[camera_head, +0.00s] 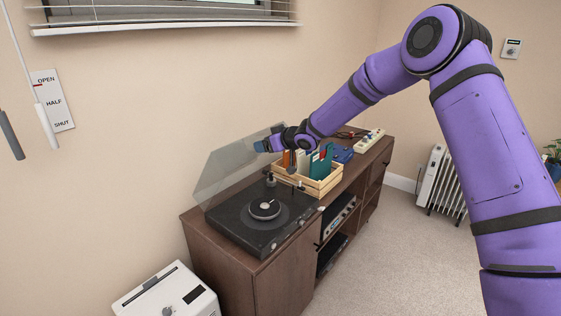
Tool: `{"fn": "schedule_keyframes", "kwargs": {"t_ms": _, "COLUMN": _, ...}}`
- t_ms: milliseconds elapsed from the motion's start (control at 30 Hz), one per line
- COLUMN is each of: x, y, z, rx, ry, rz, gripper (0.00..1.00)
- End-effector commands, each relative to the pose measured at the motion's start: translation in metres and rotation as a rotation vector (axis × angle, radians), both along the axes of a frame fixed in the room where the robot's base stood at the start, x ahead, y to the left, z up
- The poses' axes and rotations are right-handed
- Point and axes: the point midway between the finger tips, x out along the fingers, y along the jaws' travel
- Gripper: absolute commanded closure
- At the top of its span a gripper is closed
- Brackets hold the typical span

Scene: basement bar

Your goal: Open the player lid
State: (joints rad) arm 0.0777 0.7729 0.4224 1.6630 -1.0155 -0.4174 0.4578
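The record player (255,216) is black and sits on the left end of a brown wooden cabinet. Its clear grey lid (222,168) stands raised and tilted back toward the wall. The platter with a light centre (265,208) is uncovered. My purple arm reaches in from the right. My gripper (262,146) is at the right part of the lid's upper edge, near or touching it. Its fingers are small and partly overlapped by the lid, so I cannot tell if they are open or shut.
A wooden crate (318,186) of records stands just right of the player, beneath my wrist. A blue object (341,153) and a cream power strip (368,140) lie farther right on the cabinet (285,284). A white appliance (170,294) stands at the front left.

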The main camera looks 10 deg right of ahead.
Motion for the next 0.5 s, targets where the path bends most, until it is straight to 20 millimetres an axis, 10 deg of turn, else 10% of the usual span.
{"fn": "schedule_keyframes", "kwargs": {"t_ms": 500, "x": 0.034, "y": 0.032, "z": 0.027, "rx": 0.005, "ry": -0.005, "rz": -0.001, "gripper": 0.68}}
